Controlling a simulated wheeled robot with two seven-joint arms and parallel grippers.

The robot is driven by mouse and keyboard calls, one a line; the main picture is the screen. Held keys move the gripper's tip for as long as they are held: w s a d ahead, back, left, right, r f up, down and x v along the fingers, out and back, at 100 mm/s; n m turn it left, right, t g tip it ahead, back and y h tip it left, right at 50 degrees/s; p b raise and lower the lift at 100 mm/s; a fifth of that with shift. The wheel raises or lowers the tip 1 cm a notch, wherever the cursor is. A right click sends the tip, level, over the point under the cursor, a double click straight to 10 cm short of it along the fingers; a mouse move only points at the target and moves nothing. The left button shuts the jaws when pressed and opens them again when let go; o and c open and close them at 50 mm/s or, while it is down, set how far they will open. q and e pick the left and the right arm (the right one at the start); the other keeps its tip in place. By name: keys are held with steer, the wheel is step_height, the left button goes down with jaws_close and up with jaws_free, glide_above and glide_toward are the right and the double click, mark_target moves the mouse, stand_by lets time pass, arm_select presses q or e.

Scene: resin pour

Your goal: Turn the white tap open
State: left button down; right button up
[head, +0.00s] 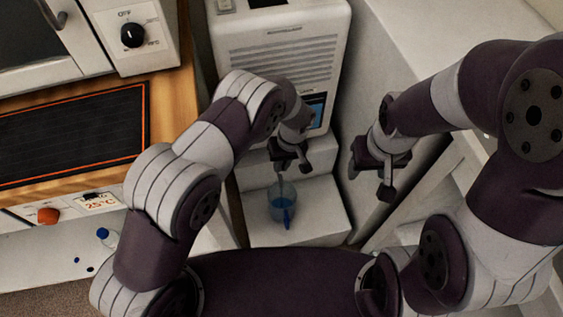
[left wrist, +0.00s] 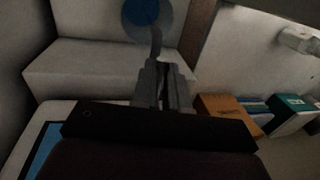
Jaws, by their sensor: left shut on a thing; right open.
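The white tap is at the front of the white machine (head: 283,60) and is mostly hidden by my left gripper (head: 287,165). That gripper is shut on it, above a clear cup (head: 278,203) with blue liquid. In the left wrist view, my left gripper (left wrist: 165,85) shows closed fingers on a slim, dim grey piece, with a curved grey spout (left wrist: 156,42) beyond them. The cup (left wrist: 148,14) shows past the spout, cut by the top edge. How far the tap is turned is not clear. My right gripper (head: 375,180) is open and empty, right of the machine.
The cup stands on a white step (head: 318,205) below the machine. At left is a black mat (head: 75,135) with an orange outline on a wooden top. A white unit with a black knob (head: 133,35) is behind it. Several small boxes (left wrist: 230,115) show in the left wrist view.

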arm_select(q)
steer(key=c, duration=1.1)
jaws_free()
steer(key=shift+c, duration=0.2)
step_height(320, 180, up, 12)
steer(key=d+p, duration=0.2)
steer(key=shift+w+d+r+p, duration=0.25)
steer(key=shift+w+p, duration=0.05)
